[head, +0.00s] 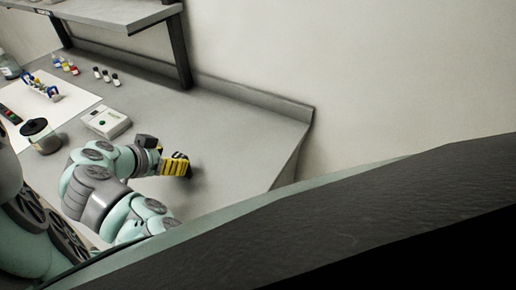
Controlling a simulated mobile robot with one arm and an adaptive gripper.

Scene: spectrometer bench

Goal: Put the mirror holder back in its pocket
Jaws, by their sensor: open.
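My gripper (168,155) is over the grey bench, right of the white box. It is open, with dark fingers and a yellow-and-black striped part. Nothing clearly shows between the fingers. I cannot pick out the mirror holder or its pocket for certain. A small blue, yellow and white item (41,87) stands on a white mat (78,97) at the left, well apart from my gripper. It is too small to tell what it is.
A white box with a green spot (106,122) and a dark-lidded jar (41,136) stand left of my gripper. Small coloured vials (66,65) and dark-capped vials (106,77) stand further back. A shelf post (179,50) rises behind. The bench (240,140) is clear at the right.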

